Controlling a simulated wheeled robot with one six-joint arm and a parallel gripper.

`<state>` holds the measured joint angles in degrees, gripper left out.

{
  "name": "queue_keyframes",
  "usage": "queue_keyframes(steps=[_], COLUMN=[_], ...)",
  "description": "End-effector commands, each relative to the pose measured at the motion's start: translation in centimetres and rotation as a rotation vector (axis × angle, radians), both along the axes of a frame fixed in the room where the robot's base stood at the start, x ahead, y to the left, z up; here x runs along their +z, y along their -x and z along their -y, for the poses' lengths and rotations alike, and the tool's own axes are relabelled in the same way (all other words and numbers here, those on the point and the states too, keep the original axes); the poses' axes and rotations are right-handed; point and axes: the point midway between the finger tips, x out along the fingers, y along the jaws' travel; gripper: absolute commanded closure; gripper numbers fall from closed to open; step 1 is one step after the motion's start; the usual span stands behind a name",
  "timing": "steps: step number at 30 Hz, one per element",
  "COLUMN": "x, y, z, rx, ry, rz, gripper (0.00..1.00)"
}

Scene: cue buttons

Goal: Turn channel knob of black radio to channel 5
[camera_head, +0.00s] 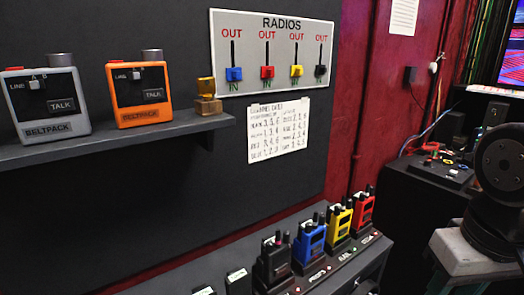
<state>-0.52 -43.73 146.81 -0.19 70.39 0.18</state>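The black radio (273,260) stands upright in a charger dock at the bottom middle of the head view, left of the blue radio (310,243). Short dark posts stick up from its top; one of them may be the channel knob, but they are too small to tell apart. The channel it points to cannot be read. A dark arm link of mine shows at the right edge, well away from the radio. My gripper is not in view.
A yellow radio (339,223) and a red radio (362,211) stand in docks farther along the charger row (345,272). A dark shelf (100,142) above holds a grey beltpack (46,100) and an orange beltpack (139,92). A RADIOS board (245,37) hangs behind.

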Motion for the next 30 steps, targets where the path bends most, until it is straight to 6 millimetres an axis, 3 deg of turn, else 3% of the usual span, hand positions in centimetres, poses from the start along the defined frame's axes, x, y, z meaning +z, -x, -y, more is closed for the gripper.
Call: queue_keyframes(steps=[4, 8, 14, 18, 21, 25, 30], x=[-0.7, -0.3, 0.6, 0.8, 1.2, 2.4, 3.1], y=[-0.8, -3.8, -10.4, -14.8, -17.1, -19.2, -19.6], z=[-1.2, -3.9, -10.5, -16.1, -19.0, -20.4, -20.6], rx=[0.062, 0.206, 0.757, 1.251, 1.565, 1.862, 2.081], ry=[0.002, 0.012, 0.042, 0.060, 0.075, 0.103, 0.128], rz=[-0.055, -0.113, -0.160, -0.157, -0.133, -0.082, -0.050], gripper=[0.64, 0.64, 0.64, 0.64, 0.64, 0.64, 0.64])
